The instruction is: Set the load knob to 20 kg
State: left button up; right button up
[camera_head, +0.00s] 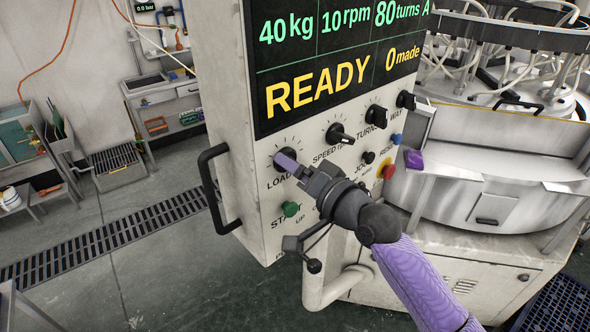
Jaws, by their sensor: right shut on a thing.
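The load knob (281,157) is a black knob at the left end of the control panel, above the word LOAD. The display (330,62) above reads 40 kg, 10 rpm, 80 turns, with READY and 0 made in yellow. My left gripper is not in view.
The speed knob (340,135), the turns knob (376,116) and another knob (406,100) sit to the right. A green start button (290,209) lies below, and a red button (388,171) at right. A black handle (212,188) sticks out at the panel's left edge.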

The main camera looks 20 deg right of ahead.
jog(key=n, duration=0.5)
jog(key=shift+d, duration=0.1)
jog(key=shift+w+d+n+p, duration=0.1)
jog(key=shift+n+p, duration=0.35)
jog(key=shift+n, duration=2.15)
jog(key=o, duration=1.1)
jog(key=b+v, duration=0.2)
jog(key=v, duration=0.7)
jog(key=shift+s+d, duration=0.15)
jog(key=shift+s, duration=0.25)
